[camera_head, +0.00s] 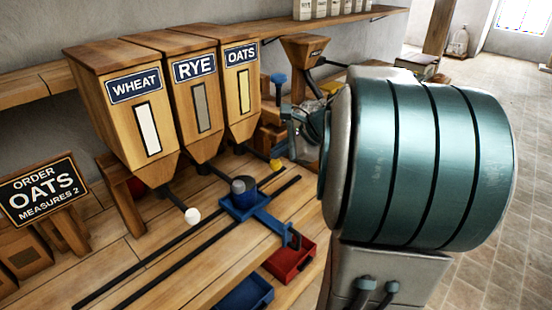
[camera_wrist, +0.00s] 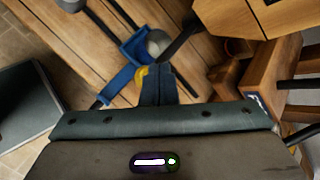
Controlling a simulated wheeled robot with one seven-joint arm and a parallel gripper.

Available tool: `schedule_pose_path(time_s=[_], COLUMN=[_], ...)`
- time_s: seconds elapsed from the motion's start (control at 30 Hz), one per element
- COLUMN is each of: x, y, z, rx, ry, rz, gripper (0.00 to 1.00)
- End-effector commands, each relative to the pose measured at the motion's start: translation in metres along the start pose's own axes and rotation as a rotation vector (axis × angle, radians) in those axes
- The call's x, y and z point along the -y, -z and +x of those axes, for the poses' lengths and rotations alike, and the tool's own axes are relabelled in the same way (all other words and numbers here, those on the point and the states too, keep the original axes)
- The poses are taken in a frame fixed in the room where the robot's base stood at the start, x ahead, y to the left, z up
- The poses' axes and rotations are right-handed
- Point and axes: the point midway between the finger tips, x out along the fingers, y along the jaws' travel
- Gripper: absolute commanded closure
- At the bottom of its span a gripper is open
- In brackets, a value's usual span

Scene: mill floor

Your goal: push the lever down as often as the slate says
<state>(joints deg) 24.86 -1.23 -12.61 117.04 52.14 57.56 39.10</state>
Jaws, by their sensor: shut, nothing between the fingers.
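The slate (camera_head: 42,190) reads ORDER OATS, MEASURES 2. The OATS bin (camera_head: 239,85) is the rightmost of three wooden bins. Its lever ends in a yellow knob (camera_head: 276,165), which also shows in the wrist view (camera_wrist: 142,75). My gripper (camera_wrist: 157,82) is shut and empty, its fingertips right at the yellow knob; I cannot tell whether they touch. In the head view my arm hides most of the gripper.
The WHEAT bin (camera_head: 125,100) has a white-knobbed lever (camera_head: 192,216); the RYE bin (camera_head: 192,90) stands between. A red tray (camera_head: 290,262) and a blue tray (camera_head: 245,294) lie at the bench front. A wooden hopper (camera_head: 307,48) stands behind my arm.

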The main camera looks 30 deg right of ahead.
Motion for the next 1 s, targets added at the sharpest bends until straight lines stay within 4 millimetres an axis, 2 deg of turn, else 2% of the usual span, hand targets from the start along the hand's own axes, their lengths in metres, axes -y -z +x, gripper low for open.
schedule_pose_path(time_s=[1.0], x=[-0.0067], y=[0.0065], z=[0.0093], rx=[0.0], ry=[-0.001], rz=[0.0], gripper=[1.0])
